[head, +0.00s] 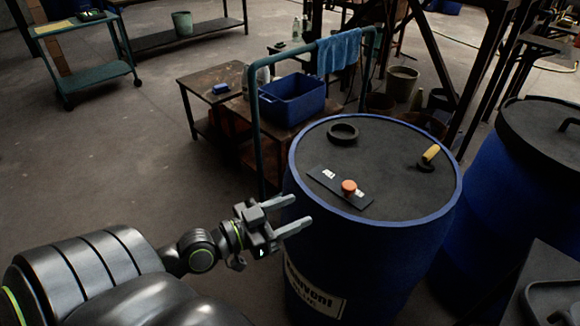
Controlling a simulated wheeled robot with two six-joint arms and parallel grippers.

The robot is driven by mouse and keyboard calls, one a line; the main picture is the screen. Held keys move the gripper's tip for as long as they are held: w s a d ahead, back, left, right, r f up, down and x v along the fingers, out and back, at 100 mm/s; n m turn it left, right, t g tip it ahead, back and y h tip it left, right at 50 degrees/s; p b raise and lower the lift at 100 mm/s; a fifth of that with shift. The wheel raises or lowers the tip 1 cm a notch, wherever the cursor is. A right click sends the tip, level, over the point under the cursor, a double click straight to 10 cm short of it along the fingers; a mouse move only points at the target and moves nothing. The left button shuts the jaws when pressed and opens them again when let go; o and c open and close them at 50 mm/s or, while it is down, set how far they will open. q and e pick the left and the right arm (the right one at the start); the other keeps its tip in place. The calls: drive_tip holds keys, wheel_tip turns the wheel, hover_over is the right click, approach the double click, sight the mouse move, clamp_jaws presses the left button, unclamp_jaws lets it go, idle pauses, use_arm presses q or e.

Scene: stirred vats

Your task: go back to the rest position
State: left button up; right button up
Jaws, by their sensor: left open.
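My left gripper (292,214) comes in from the left and is open and empty, with its two fingers pointing right. It is in front of the left side of a blue vat (345,270), near the rim height in the picture; I cannot tell whether it touches. On the vat's dark lid (385,160) lie a black plate (325,178) with an orange knob (349,187), a black ring (343,133), and a yellow-handled piece (430,153). My right gripper is not in view.
A second blue vat (480,180) stands at the right. Behind the first vat are a rail with a blue towel (340,52), a blue bin (292,100) and a brown table (212,78). A green cart (85,55) is far left. The floor (120,150) at left is clear.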

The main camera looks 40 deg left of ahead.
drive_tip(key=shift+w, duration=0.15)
